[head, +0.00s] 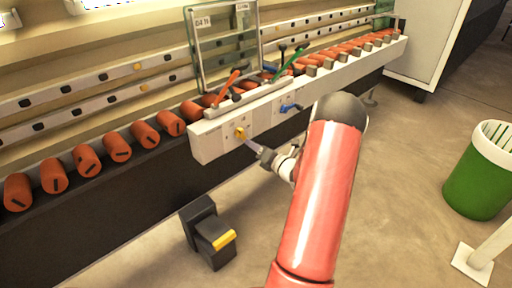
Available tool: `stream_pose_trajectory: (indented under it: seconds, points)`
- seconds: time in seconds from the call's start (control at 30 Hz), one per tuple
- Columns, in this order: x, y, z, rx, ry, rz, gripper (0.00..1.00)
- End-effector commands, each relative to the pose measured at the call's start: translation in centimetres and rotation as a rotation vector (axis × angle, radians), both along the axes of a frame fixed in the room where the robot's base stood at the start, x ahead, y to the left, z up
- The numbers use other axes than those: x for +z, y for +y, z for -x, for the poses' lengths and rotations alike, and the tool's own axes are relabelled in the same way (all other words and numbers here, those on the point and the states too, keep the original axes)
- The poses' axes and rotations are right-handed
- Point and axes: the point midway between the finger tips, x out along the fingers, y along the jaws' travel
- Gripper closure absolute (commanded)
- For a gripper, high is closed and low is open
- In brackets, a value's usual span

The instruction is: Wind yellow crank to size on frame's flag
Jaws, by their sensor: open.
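The yellow crank (240,133) is on the front face of the pale control box (210,143), at its left part. Its exact angle is too small to read. My gripper (250,145) reaches in from the right, its tip just right of and slightly below the crank; I cannot tell whether it touches it. The gripper is open, with nothing seen in it. A glass frame (228,48) stands above the box. A small white flag (203,22) at the frame's upper left bears dark print, perhaps "04 N", and another light tag (242,7) is at its top right.
A blue handle (290,107) is right of the crank on the same box. Red and green levers (288,65) stand above it. Orange rollers (117,148) run along the machine. A black pedal box (208,232) stands on the floor below; a green bin (480,172) is at right.

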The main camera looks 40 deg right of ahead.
Motion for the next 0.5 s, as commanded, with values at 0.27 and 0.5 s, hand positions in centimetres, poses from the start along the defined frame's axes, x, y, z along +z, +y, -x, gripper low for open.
stream_pose_trajectory:
  seconds: [0.27, 0.5]
  points:
    - [0.0, -0.5, 4.2, -0.005, 0.002, 0.0, 0.55]
    - [-0.1, -0.6, 7.2, -0.003, 0.001, -0.001, 0.55]
